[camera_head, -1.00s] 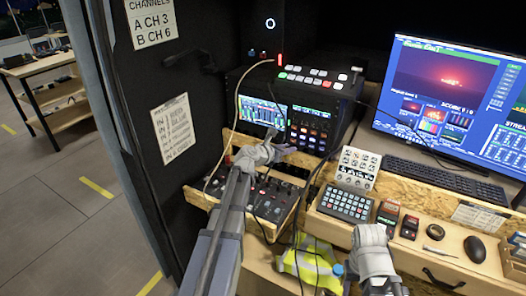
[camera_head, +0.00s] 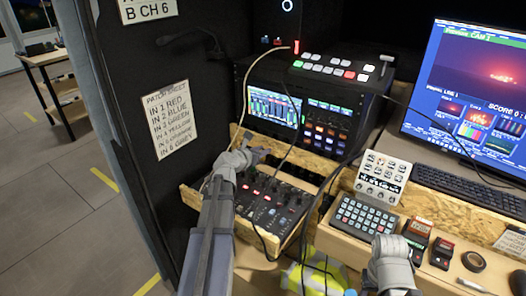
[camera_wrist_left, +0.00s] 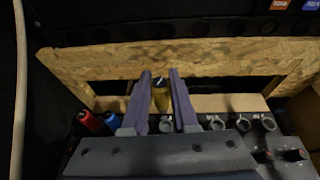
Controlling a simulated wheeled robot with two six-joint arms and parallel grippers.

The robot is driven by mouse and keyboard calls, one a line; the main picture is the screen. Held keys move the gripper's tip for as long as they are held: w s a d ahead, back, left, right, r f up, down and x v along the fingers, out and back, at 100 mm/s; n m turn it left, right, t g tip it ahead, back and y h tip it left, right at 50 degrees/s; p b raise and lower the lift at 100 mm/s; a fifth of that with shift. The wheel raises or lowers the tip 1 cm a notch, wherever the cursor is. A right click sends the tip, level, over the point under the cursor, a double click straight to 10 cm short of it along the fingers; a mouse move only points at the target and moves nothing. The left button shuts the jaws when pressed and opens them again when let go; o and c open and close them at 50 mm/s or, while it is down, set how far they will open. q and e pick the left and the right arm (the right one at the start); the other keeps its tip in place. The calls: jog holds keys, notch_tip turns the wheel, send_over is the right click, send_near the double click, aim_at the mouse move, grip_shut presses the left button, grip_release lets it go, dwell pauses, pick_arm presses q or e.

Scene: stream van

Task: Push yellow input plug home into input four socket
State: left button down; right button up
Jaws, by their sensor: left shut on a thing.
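The yellow input plug (camera_wrist_left: 160,98) stands roughly upright between the two fingers of my left gripper (camera_wrist_left: 160,80) in the left wrist view. The gripper is shut on it. A row of round sockets runs along the panel edge below, with bare grey ones (camera_wrist_left: 243,123) to the right of the plug. A ring-shaped socket (camera_wrist_left: 166,125) shows just below the plug; I cannot tell how deep the plug sits. In the head view my left gripper (camera_head: 260,155) is at the back edge of the audio mixer (camera_head: 270,205). My right gripper (camera_head: 388,290) is low right; its jaws are unclear.
A red plug (camera_wrist_left: 91,122) and a blue plug (camera_wrist_left: 112,122) stand left of my left gripper. A wooden rail (camera_wrist_left: 220,55) runs behind the sockets. Cables hang near the mixer. A button pad (camera_head: 363,217) and keyboard (camera_head: 470,190) lie right. A patch sheet (camera_head: 172,120) hangs left.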

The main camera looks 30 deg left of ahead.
aim_at(262, 161)
pick_arm(q)
notch_tip(262, 161, down, 5)
jog(key=b, duration=0.5)
jog(key=shift+f+b, duration=1.4)
dwell(0.7)
jog(key=c, duration=0.6)
grip_release()
jog(key=shift+r, duration=0.1)
jog(key=shift+s, duration=0.1)
jog(key=p+v, duration=0.2)
jog(key=v, duration=0.6)
jog(key=shift+p, duration=0.4)
